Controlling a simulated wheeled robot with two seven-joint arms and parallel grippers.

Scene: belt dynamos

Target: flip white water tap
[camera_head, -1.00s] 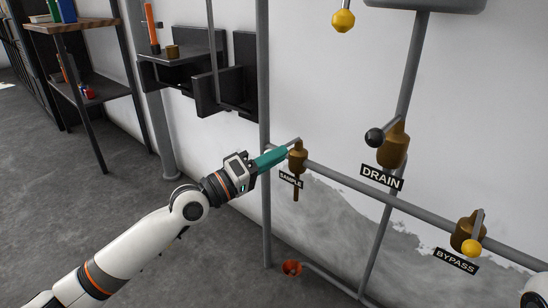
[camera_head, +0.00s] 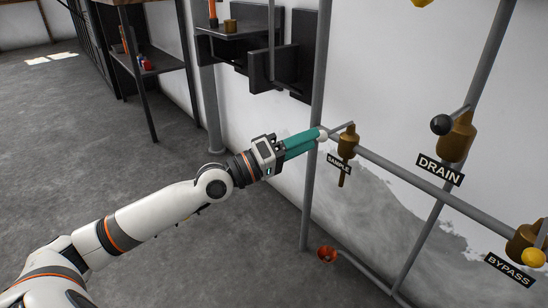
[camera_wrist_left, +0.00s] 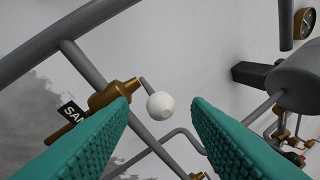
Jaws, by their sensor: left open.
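The white tap knob (camera_head: 321,134) sits on the end of a short grey lever from the brass SAMPLE valve (camera_head: 346,144). In the left wrist view the white knob (camera_wrist_left: 160,105) lies ahead, between the two teal fingers, with the brass valve body (camera_wrist_left: 112,97) to its left. My left gripper (camera_head: 313,137) is open and its fingertips are at the knob in the head view; contact cannot be told. The SAMPLE label (camera_head: 339,165) hangs below the valve. My right gripper is not in view.
A vertical grey pipe (camera_head: 309,190) stands right by the left gripper. The DRAIN valve (camera_head: 457,138) with a black knob and the BYPASS valve (camera_head: 524,243) with a yellow knob are to the right. A red valve (camera_head: 326,254) is low. The floor at left is clear.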

